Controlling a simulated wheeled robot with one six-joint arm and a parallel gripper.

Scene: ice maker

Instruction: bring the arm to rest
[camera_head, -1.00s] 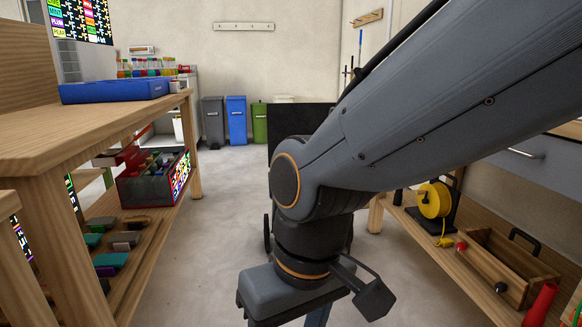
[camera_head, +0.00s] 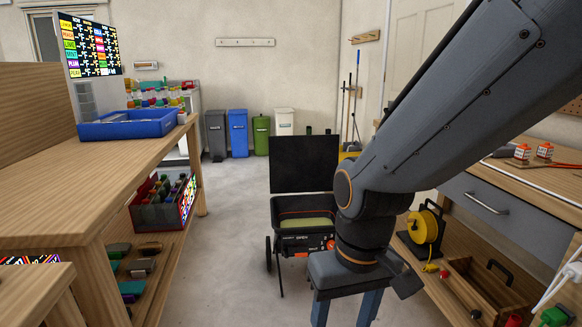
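My arm comes in from the upper right and bends down at an elbow or wrist joint with an orange ring. My gripper (camera_head: 340,308) hangs at its end, low in the middle of the view, pointing down over the floor. Two blue-grey fingers show with a gap between them, and I see nothing held between them. Their tips are cut off at the bottom edge of the picture.
A black wheeled cart with a raised lid (camera_head: 304,165) stands behind my gripper. A wooden bench with a blue tray (camera_head: 127,124) is at left. A right-hand bench holds a yellow reel (camera_head: 424,228) on its lower shelf. Bins (camera_head: 237,133) line the back wall. Floor between is open.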

